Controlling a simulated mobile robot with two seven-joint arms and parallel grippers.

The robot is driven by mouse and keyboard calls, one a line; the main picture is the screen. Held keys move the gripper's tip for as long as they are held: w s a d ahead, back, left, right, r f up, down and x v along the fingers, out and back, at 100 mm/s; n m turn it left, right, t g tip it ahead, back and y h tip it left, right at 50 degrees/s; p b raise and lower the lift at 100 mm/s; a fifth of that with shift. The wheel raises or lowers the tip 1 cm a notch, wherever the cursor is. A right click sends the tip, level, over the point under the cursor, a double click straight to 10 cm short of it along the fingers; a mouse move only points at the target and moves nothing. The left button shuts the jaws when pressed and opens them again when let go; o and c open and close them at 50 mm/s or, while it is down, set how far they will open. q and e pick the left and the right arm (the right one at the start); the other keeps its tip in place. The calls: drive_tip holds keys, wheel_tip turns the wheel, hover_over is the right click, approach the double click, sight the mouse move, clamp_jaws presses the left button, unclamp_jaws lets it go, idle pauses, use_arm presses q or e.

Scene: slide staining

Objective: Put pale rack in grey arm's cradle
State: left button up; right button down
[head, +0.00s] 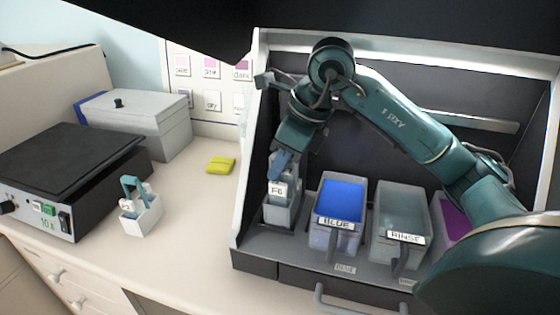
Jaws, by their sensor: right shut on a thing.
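My right gripper (283,156) reaches down over the leftmost tub and is shut on a blue handle (279,168). The rack body below that handle is largely hidden, so its colour is hard to tell. The leftmost tub (283,213) is translucent, with a white tag that begins with F. A small white rack or holder (142,220) with a teal handle (130,188) stands on the bench at the left, apart from the gripper. I cannot make out a grey arm or its cradle. My left gripper is not in view.
A blue-filled tub (339,200), a clear rinse tub (400,222) and a purple-filled tub (453,222) stand in the dark bay. A black-topped heater (65,165), a grey box (150,120) and a yellow block (221,165) are at left. The front bench is clear.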

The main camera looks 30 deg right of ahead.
drive_tip(key=c, duration=1.3)
unclamp_jaws()
drive_tip(key=shift+c, duration=0.2)
drive_tip(key=shift+r, duration=0.25)
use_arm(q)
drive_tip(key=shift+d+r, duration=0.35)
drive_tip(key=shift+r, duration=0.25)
use_arm(e)
drive_tip(key=v, duration=1.2)
drive_tip(key=shift+s+r, duration=0.2)
drive_tip(key=shift+r, duration=0.1)
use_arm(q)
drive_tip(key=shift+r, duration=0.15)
